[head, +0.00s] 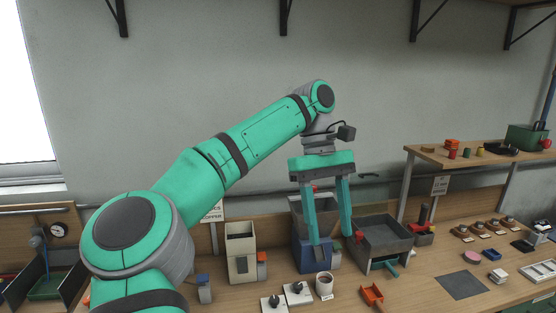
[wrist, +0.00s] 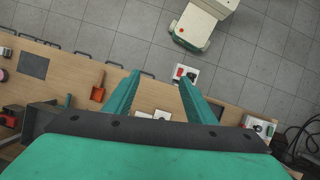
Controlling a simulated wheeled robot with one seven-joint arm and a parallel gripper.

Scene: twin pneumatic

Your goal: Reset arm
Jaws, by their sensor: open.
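My gripper (head: 331,241) hangs from my green arm with its two long teal fingers pointing down over the workbench (head: 230,291). The fingers are apart with nothing visible between them. In the head view they overlap a dark blue box (head: 311,256); I cannot tell whether they touch it. In the wrist view the gripper (wrist: 159,76) is also open and empty, with the bench edge and grey floor below it.
A grey tray (head: 382,238) stands right of the fingers. A shelf (head: 425,153) is at right. A beige and green machine (wrist: 201,22) stands on the floor.

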